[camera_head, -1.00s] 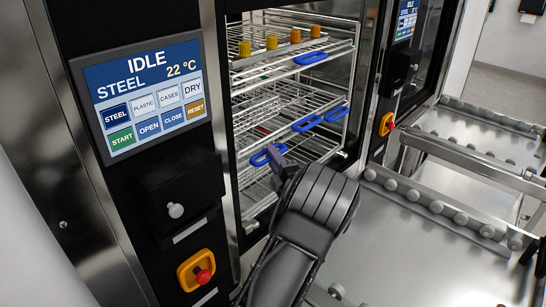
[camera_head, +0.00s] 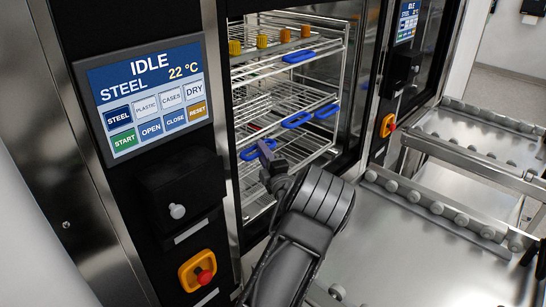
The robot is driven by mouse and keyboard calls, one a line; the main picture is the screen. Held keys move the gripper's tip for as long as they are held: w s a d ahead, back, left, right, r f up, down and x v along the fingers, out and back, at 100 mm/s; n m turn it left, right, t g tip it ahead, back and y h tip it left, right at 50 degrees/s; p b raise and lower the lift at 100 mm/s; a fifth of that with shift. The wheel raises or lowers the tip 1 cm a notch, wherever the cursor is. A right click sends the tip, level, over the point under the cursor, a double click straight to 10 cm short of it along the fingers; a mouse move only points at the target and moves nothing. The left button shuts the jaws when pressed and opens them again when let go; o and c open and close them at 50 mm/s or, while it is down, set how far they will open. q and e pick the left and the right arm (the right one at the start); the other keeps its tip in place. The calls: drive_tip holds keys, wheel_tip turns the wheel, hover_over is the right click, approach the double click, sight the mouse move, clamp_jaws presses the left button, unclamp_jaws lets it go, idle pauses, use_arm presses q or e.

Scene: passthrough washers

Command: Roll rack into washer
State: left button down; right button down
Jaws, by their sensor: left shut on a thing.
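The wire rack (camera_head: 282,84) stands inside the open washer, with several shelves, blue handles and small yellow and orange items on its top shelf. My left gripper (camera_head: 265,150) reaches in from below and is shut on the lower blue handle (camera_head: 249,152) at the rack's front left. Its wrist hides part of the rack's lower shelves. The washer's panel (camera_head: 150,95) reads IDLE, STEEL, 22 °C. My right gripper is not clearly in view; only a dark part shows at the right edge.
A steel roller table (camera_head: 400,245) with a row of rollers lies right of the washer opening. A red stop button (camera_head: 205,276) is below the panel. A second washer with its own screen (camera_head: 409,17) stands to the right.

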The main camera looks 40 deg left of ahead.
use_arm(q)
drive_tip(key=a, duration=0.2)
drive_tip(key=a+r, duration=0.1)
drive_tip(key=a, duration=0.1)
drive_tip(key=shift+s+a, duration=0.1)
drive_tip(key=shift+a, duration=0.2)
drive_tip(key=shift+r, duration=0.1)
drive_tip(key=c, duration=1.5)
unclamp_jaws()
drive_tip(key=shift+o, duration=0.5)
drive_tip(key=shift+a+f, duration=0.45)
drive_tip(key=shift+b+v, duration=0.3)
drive_tip(key=shift+v, duration=0.65)
drive_tip(key=r+v, duration=0.1)
drive_tip(key=v, duration=0.5)
drive_tip(key=shift+f+b, duration=0.4)
drive_tip(key=shift+f, duration=0.05)
